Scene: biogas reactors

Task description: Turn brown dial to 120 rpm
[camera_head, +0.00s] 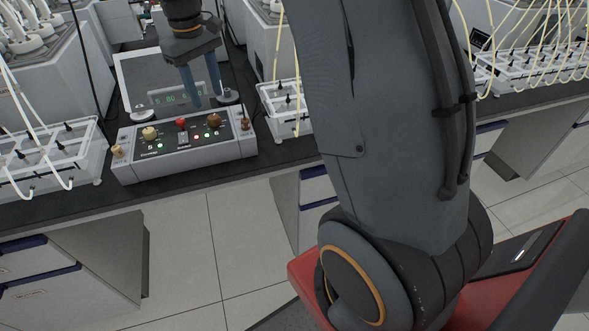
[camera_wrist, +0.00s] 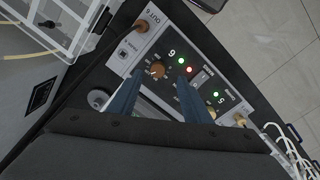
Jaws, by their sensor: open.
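The brown dial (camera_head: 214,120) is on the sloped front panel of a grey control box (camera_head: 190,156). In the wrist view the brown dial (camera_wrist: 157,70) shows between and just ahead of my two blue fingertips. My gripper (camera_head: 205,99) is open and empty, pointing down just behind and above the dial in the head view. In the wrist view my gripper (camera_wrist: 157,78) has one finger to each side of the dial; I cannot tell whether either touches it. A display (camera_head: 176,96) behind the box shows green digits too small to read surely.
A second brown knob (camera_head: 245,124) is on the box's right end. A red knob (camera_head: 181,122) and a tan knob (camera_head: 149,133) share the panel with lit green and red lamps. White racks with tubes (camera_head: 50,155) stand left and right (camera_head: 285,108).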

